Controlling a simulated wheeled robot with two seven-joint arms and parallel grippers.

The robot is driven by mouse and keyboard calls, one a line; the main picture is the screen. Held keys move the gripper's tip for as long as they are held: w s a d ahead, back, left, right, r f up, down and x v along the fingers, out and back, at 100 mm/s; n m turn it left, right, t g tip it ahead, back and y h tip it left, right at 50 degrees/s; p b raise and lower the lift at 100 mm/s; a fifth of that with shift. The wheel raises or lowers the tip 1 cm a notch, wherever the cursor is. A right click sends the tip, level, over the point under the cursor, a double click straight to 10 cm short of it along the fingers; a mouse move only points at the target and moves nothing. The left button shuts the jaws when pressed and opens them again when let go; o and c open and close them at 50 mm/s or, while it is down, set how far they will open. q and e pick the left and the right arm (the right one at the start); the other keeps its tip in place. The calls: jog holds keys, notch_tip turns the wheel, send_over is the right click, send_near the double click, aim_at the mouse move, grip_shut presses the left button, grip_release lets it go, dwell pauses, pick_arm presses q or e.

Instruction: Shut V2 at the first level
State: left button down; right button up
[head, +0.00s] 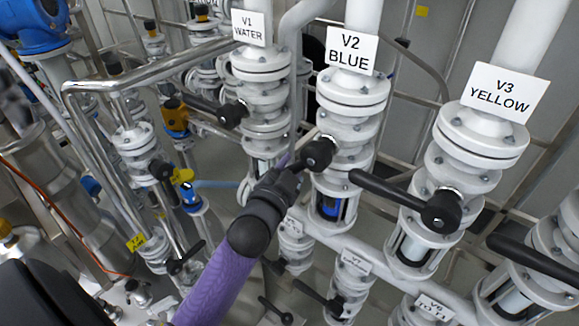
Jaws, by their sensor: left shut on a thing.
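The V2 valve (352,92) is a white flanged valve on a vertical pipe, with a sign (351,50) reading "V2 BLUE". Its black hub (318,153) faces me, and its lever runs from the hub down and left to my gripper. My left gripper (288,176), on a purple arm from below, is shut on this lever. The gripper hides much of the lever, so its exact angle is hard to tell. Blue shows in the sight glass (328,207) below V2. My right gripper is not in view.
V1 (260,65) stands left of V2, its black lever (198,105) pointing left. V3 (483,135) stands right, its lever (385,190) pointing left towards V2's column. Smaller valves with black levers, one labelled V7 (357,262), sit below. Steel pipes (150,68) crowd the left.

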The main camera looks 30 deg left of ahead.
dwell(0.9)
pick_arm(q)
jog(key=a+r+m, duration=0.1)
jog(key=r+m+p, duration=0.1)
jog(key=m, duration=0.1)
jog(key=shift+w+a+r+t, duration=0.1)
jog(key=shift+a+r+t, duration=0.05)
jog(key=shift+a+t, duration=0.25)
jog(key=shift+c, duration=2.1)
grip_release()
jog(key=s+d, duration=0.1)
jog(key=s, duration=0.8)
jog(key=shift+s+d+f+b, duration=0.3)
jog(key=shift+s+f+b, duration=0.1)
jog(key=shift+f+b, duration=0.05)
